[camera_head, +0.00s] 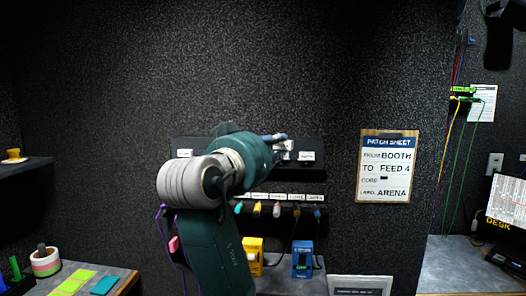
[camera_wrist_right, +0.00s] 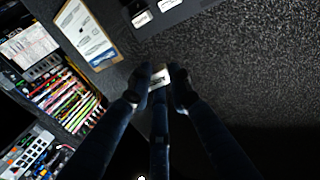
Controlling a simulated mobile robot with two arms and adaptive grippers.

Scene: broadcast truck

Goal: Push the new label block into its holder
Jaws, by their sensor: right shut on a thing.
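My right gripper (camera_head: 283,148) is in front of the dark label rail (camera_head: 330,150) on the wall and hides its middle. In the right wrist view the fingers (camera_wrist_right: 160,88) are shut on a small white label block (camera_wrist_right: 160,77) with dark lettering I cannot read. The rail (camera_wrist_right: 190,14) shows above it there, with a gap between block and rail in the picture. White label blocks sit on the rail at the left (camera_head: 184,153) and right (camera_head: 307,156). Which holder is empty is hidden by my arm. My left gripper is not in view.
A patch sheet (camera_head: 388,166) hangs to the right; its label line reads ARENA. Below the rail is a row of small labels (camera_head: 278,196) with coloured plugs (camera_head: 276,210) under it. A yellow box (camera_head: 253,252) and a blue box (camera_head: 302,260) stand lower, with cables nearby.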

